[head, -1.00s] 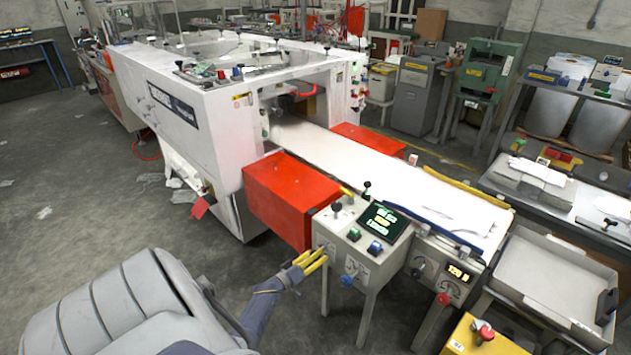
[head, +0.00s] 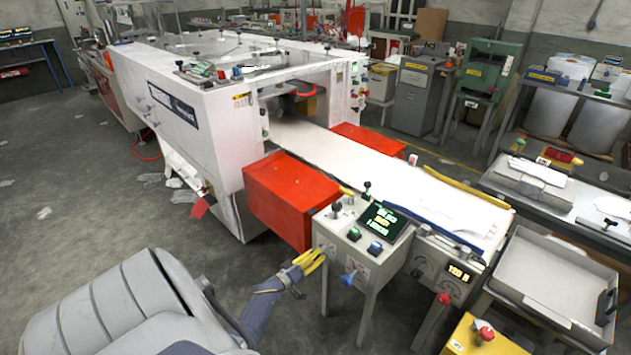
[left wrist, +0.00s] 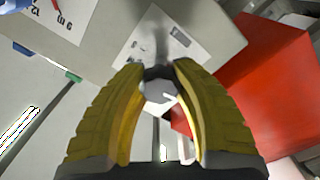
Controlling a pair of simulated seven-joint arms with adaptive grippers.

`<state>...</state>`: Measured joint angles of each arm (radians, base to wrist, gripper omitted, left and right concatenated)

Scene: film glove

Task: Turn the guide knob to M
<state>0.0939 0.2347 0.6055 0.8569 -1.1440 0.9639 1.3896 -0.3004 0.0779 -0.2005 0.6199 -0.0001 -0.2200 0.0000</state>
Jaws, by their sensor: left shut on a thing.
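A grey control box (head: 349,236) on legs stands at the end of the white machine. My left gripper (head: 319,255) reaches its left front side, and its yellow fingers are shut on a knob there. In the left wrist view the dark knob (left wrist: 160,86), with a white mark on its face, sits between the left gripper's fingertips (left wrist: 160,80). A white label plate (left wrist: 180,40) shows behind the knob. The fingers and knob partly cover it, and I cannot make out an M. My right gripper is not in view.
A blue knob (head: 347,279) on its own dial plate sits on the same box, right of my gripper. A red box (head: 292,200) is close behind. A display and buttons are on top. A red knob (head: 444,299) is further right.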

